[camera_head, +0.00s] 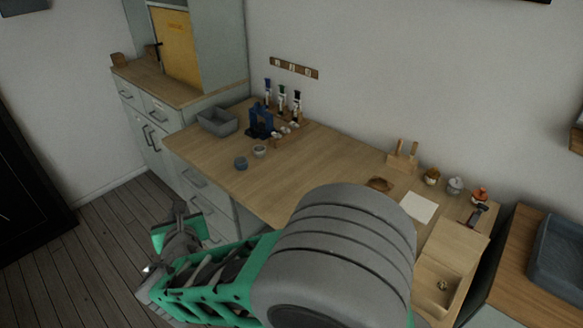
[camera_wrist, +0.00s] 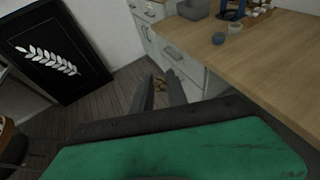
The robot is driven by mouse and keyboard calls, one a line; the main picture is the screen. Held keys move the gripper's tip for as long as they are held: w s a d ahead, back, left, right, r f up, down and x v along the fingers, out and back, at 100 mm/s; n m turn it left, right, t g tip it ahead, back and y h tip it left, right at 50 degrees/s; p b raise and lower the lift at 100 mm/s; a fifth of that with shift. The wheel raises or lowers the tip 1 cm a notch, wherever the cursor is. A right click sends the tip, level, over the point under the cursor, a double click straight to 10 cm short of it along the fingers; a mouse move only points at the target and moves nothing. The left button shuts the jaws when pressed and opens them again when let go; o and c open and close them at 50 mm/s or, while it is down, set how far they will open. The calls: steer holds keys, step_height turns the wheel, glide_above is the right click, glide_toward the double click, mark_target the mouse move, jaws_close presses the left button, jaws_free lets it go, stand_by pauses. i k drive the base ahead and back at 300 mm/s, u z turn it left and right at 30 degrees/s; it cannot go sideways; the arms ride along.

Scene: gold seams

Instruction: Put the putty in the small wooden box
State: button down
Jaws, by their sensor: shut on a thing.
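My gripper (camera_wrist: 160,80) points out over the floor, off the bench's left front side. Its two dark fingers are close together with a small brownish thing (camera_wrist: 160,84) between them; it is too small and dark to tell whether it is the putty. In the head view my gripper (camera_head: 181,208) is seen from behind and its hold is hidden. An open wooden compartment (camera_head: 456,297) at the lower right holds a small round thing (camera_head: 442,286). I cannot tell whether this compartment is the small wooden box.
The wooden bench (camera_head: 290,165) has a clear middle. A grey bin (camera_head: 217,121), a blue stand (camera_head: 260,122) and two small cups (camera_head: 241,163) stand at its left. A white sheet (camera_head: 419,207) and several small jars lie at its right. Drawers (camera_wrist: 182,57) front the bench.

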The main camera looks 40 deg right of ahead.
mark_target(424, 289)
steer(key=u, duration=0.45)
steer(key=i, duration=1.7)
steer(key=z, duration=0.65)
